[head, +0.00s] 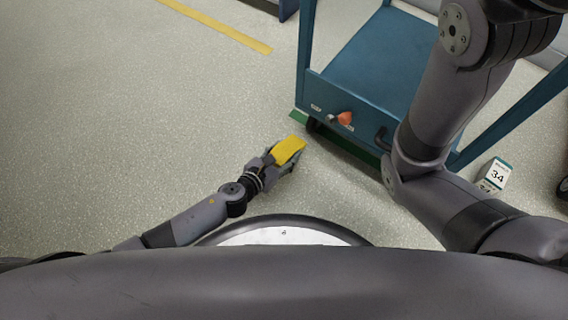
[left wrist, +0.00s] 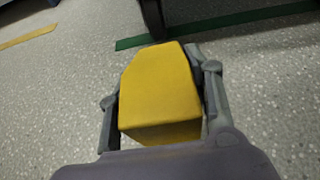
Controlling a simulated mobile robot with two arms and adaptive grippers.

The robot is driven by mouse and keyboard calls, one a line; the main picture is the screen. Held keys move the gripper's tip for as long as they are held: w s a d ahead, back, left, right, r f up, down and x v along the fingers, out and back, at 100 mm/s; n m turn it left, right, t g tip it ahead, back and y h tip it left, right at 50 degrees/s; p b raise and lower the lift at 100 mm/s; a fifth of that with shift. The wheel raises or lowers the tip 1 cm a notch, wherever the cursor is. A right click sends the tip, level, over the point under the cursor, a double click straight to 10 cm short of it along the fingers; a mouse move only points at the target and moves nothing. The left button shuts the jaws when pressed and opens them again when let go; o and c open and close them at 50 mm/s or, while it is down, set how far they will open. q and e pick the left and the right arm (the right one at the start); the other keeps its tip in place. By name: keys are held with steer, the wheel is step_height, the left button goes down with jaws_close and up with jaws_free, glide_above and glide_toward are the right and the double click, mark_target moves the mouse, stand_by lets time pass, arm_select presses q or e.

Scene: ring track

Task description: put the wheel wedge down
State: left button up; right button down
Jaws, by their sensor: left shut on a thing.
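The wheel wedge (head: 288,150) is a yellow block with a sloped top. My left gripper (head: 283,158) is shut on it, low in front of a blue cart. In the left wrist view the yellow wedge (left wrist: 160,92) sits between the two fingers of my left gripper (left wrist: 160,100), one on each side. I cannot tell whether its underside touches the floor. A dark cart wheel (head: 312,124) stands just beyond the wedge, and it also shows at the top of the left wrist view (left wrist: 152,18). My right arm crosses the right side of the head view; its gripper is out of view.
The blue cart (head: 375,60) stands ahead, with an orange-red knob (head: 344,118) on its near side. A green floor strip (head: 350,148) runs under its near edge. A small sign marked 34 (head: 496,174) stands at right. Speckled floor (head: 120,120) at left is clear.

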arm_select(q)
steer(key=shift+f+b, duration=1.9)
steer(key=shift+f, duration=0.2)
steer(key=shift+f, duration=0.2)
steer(key=o, duration=1.4)
